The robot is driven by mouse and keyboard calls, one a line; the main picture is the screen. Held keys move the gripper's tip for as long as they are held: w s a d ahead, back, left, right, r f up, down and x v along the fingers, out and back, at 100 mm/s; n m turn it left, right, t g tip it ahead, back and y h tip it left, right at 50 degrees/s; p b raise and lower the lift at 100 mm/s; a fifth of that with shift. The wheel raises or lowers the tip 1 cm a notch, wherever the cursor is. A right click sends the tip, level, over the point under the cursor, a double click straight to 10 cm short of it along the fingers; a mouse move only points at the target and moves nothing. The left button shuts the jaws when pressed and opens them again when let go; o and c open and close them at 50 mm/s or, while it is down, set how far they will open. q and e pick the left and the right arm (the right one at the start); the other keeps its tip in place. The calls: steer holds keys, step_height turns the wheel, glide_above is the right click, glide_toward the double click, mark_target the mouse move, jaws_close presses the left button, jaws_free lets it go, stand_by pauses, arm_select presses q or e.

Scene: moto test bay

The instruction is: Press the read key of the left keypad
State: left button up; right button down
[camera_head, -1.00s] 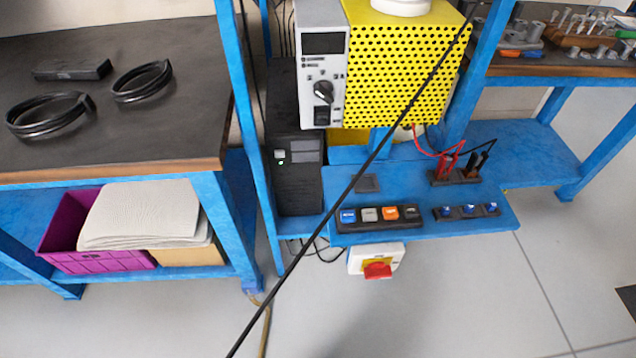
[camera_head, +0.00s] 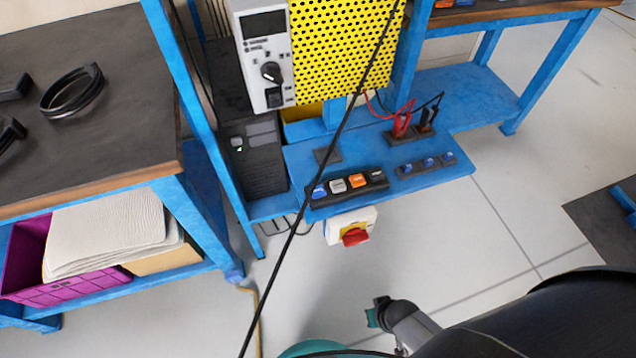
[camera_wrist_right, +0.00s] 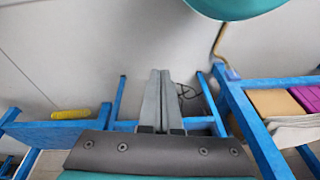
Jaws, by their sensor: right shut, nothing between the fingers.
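The left keypad (camera_head: 346,192) is a black strip on the front of the blue shelf. It carries a blue key (camera_head: 319,191), a whitish key (camera_head: 338,186), an orange key (camera_head: 357,181) and a dark key (camera_head: 376,176). Their labels are too small to read, so I cannot tell which is the read key. To its right is another strip (camera_head: 429,164) with blue keys. In the right wrist view my right gripper (camera_wrist_right: 161,73) is shut and empty, touching nothing visible. In the head view my right arm shows at the lower right; its fingertips cannot be made out. My left gripper is out of view.
A red rotary switch (camera_head: 355,237) on a white box hangs below the keypad. A black cable crosses in front of the shelf. Red and black leads (camera_head: 404,120) stand behind the keys. A workbench (camera_head: 100,110) with a magenta crate (camera_head: 70,292) is left. Open floor lies in front.

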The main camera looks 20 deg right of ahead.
steer(key=w+a+r+m+t+y+p, duration=0.2)
steer(key=w+a+r+m+p, duration=0.15)
steer(key=w+r, duration=0.95)
step_height(320, 180, up, 21)
steer(key=m+t+y+p, duration=0.2)
steer(key=m+y+p, duration=0.15)
steer(key=m, duration=1.05)
glide_above(323, 191)
steer(key=shift+y+b, duration=0.25)
steer(key=shift+b, duration=0.15)
steer(key=shift+f+n, duration=0.15)
steer(key=shift+n, duration=0.1)
step_height(323, 191, down, 8)
steer(key=b, duration=0.9)
steer(key=shift+f+b, duration=0.3)
steer(key=shift+b, duration=0.05)
